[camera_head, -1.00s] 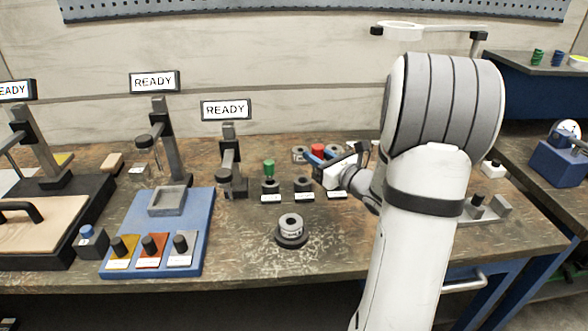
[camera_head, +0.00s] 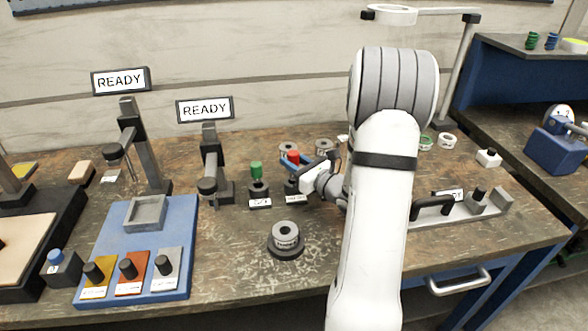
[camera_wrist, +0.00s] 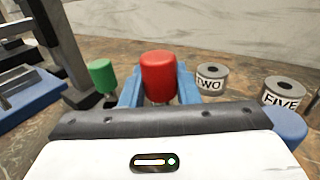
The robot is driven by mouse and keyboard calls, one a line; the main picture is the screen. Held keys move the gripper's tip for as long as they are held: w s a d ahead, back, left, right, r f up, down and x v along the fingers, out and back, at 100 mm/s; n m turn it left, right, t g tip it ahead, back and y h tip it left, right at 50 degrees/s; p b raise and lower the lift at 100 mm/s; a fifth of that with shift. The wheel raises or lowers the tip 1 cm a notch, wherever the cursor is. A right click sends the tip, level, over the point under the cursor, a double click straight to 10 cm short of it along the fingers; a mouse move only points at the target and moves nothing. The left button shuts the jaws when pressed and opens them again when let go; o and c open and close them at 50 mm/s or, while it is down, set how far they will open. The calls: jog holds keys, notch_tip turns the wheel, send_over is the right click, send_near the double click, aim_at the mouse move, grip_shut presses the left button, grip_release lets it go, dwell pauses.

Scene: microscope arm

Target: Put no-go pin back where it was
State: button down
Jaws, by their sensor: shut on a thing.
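The no-go pin, with a red handle (camera_head: 294,155), is held between the blue fingertips of my gripper (camera_head: 295,161). In the wrist view the red handle (camera_wrist: 158,75) stands upright between the two fingers (camera_wrist: 159,88). A black holder (camera_head: 293,188) with a white label is just below my gripper. The red handle sits higher than the green one beside it, so the pin appears raised over the holder. Its lower end is hidden. The green-handled pin (camera_head: 256,170) stands in the neighbouring black holder (camera_head: 259,190), to the left; it also shows in the wrist view (camera_wrist: 103,76).
Grey rings marked TWO (camera_wrist: 211,80) and FIVE (camera_wrist: 282,95) lie behind and to the right of my gripper. A ring sits on a round black stand (camera_head: 286,251) in front. A gauge stand (camera_head: 211,165) is close on the left. The bench between these is clear.

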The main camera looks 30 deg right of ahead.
jog(key=shift+f, duration=1.2)
jog(key=shift+f, duration=0.25)
jog(key=c, duration=1.1)
grip_release()
jog(key=shift+r, duration=0.1)
jog(key=shift+s, duration=0.1)
jog(key=shift+r, duration=0.15)
